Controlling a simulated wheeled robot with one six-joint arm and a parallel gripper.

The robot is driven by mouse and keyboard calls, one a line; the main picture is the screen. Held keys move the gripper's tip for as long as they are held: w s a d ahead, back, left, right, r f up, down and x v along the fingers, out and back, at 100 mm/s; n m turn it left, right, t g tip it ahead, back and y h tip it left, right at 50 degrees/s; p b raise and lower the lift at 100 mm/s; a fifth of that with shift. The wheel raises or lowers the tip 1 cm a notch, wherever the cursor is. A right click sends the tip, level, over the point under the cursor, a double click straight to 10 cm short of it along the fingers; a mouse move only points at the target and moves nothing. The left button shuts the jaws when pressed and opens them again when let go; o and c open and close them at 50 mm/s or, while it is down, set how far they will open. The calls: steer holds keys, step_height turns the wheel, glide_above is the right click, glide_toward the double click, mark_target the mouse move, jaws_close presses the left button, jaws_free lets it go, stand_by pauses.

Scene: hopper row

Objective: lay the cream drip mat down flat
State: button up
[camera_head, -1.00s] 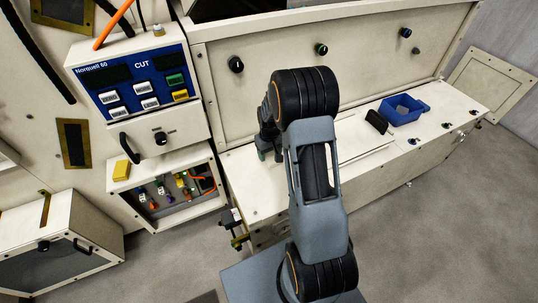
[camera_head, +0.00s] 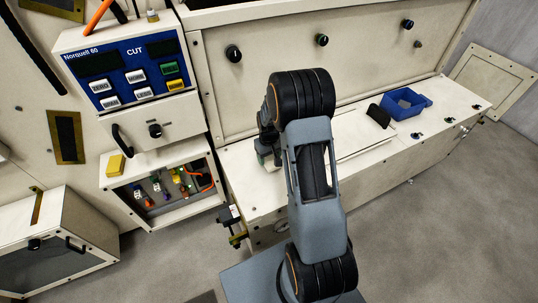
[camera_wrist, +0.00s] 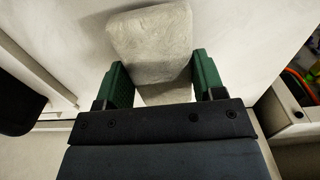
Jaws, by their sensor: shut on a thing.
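The cream drip mat (camera_wrist: 150,45) shows in the wrist view as a pale, mottled piece with rounded corners, between the two green fingers of my gripper (camera_wrist: 162,78). The fingers are shut on it. Its far part reaches out past the fingertips over a pale surface, and its near end is hidden behind the gripper body. I cannot tell whether it touches that surface. In the head view my gripper (camera_head: 265,152) is low over the left part of the long cream bench (camera_head: 245,185), mostly hidden by my arm; a pale bit shows below it.
A blue open bin (camera_head: 404,104) and a black upright piece (camera_head: 379,115) stand on the bench to the right. A panel with knobs (camera_head: 322,40) rises behind. At left are a blue control panel (camera_head: 135,77) and an open compartment with cables (camera_head: 165,188).

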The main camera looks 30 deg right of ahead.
steer(key=shift+f, duration=0.45)
steer(key=shift+f+b, duration=0.35)
steer(key=shift+f, duration=0.25)
steer(key=o, duration=1)
steer(key=shift+c, duration=0.2)
steer(key=shift+r, duration=0.1)
step_height(320, 180, up, 14)
steer(key=p, duration=0.1)
steer(key=shift+f, duration=0.2)
